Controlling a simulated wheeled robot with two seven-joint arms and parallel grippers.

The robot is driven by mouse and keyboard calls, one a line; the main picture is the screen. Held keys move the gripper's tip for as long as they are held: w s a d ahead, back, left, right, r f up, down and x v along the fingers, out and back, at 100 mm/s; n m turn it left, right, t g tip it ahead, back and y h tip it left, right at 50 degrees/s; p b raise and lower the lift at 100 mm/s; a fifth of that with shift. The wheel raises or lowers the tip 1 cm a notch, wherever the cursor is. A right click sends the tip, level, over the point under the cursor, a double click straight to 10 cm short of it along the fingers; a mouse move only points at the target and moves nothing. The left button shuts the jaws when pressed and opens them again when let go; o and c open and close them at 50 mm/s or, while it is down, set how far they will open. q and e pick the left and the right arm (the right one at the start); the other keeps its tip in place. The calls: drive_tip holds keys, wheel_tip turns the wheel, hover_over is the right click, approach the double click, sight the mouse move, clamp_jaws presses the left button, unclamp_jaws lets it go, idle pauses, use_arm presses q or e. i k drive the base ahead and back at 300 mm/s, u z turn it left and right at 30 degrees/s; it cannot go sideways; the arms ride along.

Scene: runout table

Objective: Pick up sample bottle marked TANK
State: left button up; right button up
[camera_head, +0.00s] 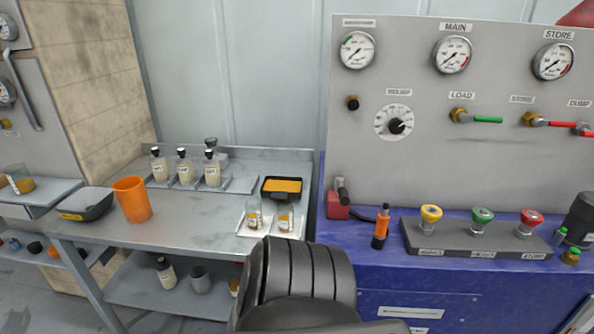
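Several small sample bottles stand on the grey bench at left. Three pale bottles with dark caps stand in a row at the back: a left bottle (159,168), a middle bottle (184,170) and a right bottle (212,172). Two more containers, a clear one (253,218) and an amber one (285,220), stand on a white tray (243,231) near the bench's right end. Another bottle (166,273) stands on the lower shelf. The labels are too small to read, so I cannot tell which is TANK. Neither gripper's fingers show.
A dark ribbed part of my arm fills the bottom middle, hiding the bench's front right corner. An orange cup (132,200), a grey scale-like box (86,203) and a black tray with orange inside (282,187) share the bench (190,215). A gauge panel (450,170) rises behind the blue counter (375,260).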

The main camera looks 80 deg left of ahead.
sight(254, 212)
drive_tip(key=u, duration=0.1)
drive_tip(key=k, duration=1.1)
drive_tip(key=u, duration=2.05)
